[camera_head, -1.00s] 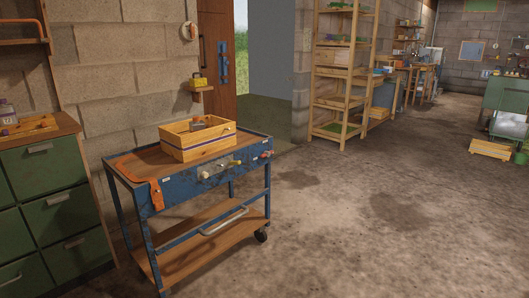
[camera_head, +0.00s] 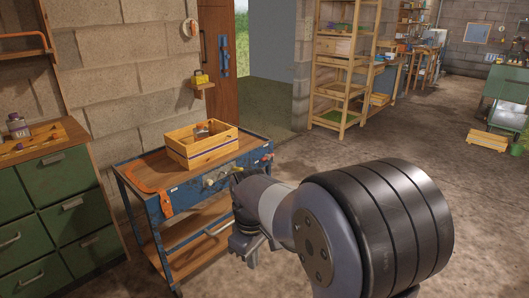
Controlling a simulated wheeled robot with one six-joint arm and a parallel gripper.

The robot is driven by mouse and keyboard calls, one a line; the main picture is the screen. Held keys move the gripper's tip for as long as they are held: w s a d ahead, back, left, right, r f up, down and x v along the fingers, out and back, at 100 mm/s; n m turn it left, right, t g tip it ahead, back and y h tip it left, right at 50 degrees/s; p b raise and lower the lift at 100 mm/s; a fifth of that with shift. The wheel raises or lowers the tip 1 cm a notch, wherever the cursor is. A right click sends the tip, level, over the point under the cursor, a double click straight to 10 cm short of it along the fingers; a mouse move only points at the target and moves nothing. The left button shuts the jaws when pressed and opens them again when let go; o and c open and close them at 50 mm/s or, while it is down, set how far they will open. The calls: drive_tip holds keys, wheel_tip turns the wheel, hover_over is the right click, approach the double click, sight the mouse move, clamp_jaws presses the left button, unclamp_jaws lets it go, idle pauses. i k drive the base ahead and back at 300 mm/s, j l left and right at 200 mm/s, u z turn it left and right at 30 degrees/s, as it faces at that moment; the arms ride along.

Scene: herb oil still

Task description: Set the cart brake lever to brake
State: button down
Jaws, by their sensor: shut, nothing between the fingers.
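The blue metal cart (camera_head: 180,192) stands against the block wall, left of centre. Its front panel carries a pale plate (camera_head: 215,177) with a lever whose yellowish knob (camera_head: 238,170) sticks out to the right. A reddish knob (camera_head: 267,157) sits further right on the panel. The markings are too small to read. My gripper (camera_head: 251,262) is shut and empty, in front of the cart's right part and below the lever knob, apparently apart from it. My arm comes in from the lower right and hides the cart's right leg and part of its lower shelf.
A wooden crate (camera_head: 203,148) with something grey in it stands on the cart top. An orange strap (camera_head: 165,199) hangs at the cart's left corner. A green drawer cabinet (camera_head: 58,213) is at left. Wooden shelving (camera_head: 347,62) stands behind. The floor at right is open.

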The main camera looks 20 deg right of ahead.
sight(267, 156)
drive_tip(key=i+l+z, duration=0.1)
drive_tip(key=i+l, duration=0.15)
drive_tip(key=i, duration=0.4)
drive_tip(key=i+l, duration=0.2)
drive_tip(key=i, duration=0.4)
drive_tip(key=i+l+z, duration=0.15)
drive_tip(key=i, duration=0.5)
drive_tip(key=i+l, duration=0.2)
drive_tip(key=i, duration=0.45)
drive_tip(key=z, duration=0.05)
